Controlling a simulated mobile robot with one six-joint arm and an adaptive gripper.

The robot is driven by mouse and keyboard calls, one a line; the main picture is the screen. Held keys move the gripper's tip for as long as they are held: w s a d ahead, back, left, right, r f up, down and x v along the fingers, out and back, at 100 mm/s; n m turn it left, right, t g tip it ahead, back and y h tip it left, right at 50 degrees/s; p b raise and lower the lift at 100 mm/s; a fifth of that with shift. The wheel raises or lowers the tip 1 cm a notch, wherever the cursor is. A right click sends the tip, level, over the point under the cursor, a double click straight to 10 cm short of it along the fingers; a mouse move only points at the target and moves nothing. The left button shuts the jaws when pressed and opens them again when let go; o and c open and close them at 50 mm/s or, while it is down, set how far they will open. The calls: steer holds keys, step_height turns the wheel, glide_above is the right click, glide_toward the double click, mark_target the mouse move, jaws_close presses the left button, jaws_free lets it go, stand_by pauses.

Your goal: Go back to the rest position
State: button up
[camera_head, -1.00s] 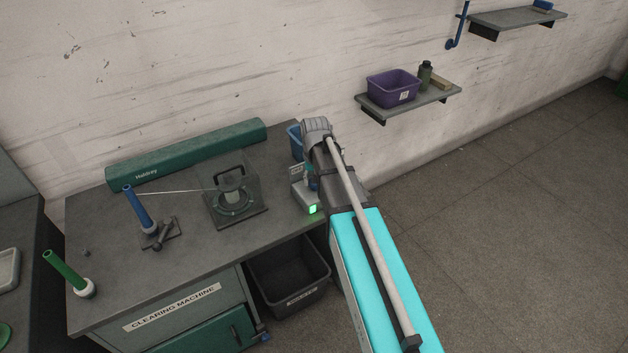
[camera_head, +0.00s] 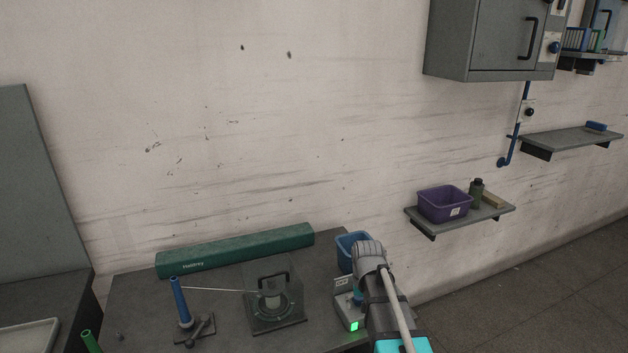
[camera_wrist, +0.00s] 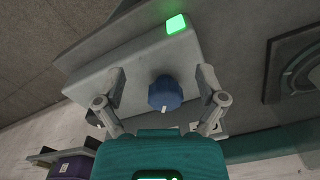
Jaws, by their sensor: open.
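In the wrist view my gripper (camera_wrist: 160,82) is open, its two fingers spread on either side of a blue knob (camera_wrist: 165,94). The knob has a white mark and sits on a pale grey box (camera_wrist: 130,62) with a lit green button (camera_wrist: 176,24). Nothing is held between the fingers, and I cannot tell whether they touch the box. In the head view the box (camera_head: 345,312) with its green light stands at the right of the bench, and my arm hides part of it. The fingers are hidden there.
The bench (camera_head: 140,300) carries a green Holdrey bar (camera_head: 235,250), a clear-covered unit (camera_head: 272,300), a blue tube (camera_head: 180,302) with a thread, and a blue bin (camera_head: 350,246). A wall shelf (camera_head: 480,216) holds a purple bin (camera_head: 443,204). A grey cabinet (camera_head: 475,40) hangs above. Floor at right is clear.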

steer(key=s+r+n+p, duration=0.1)
steer(key=s, duration=1)
steer(key=shift+s+r, duration=0.35)
steer(key=shift+a, duration=0.1)
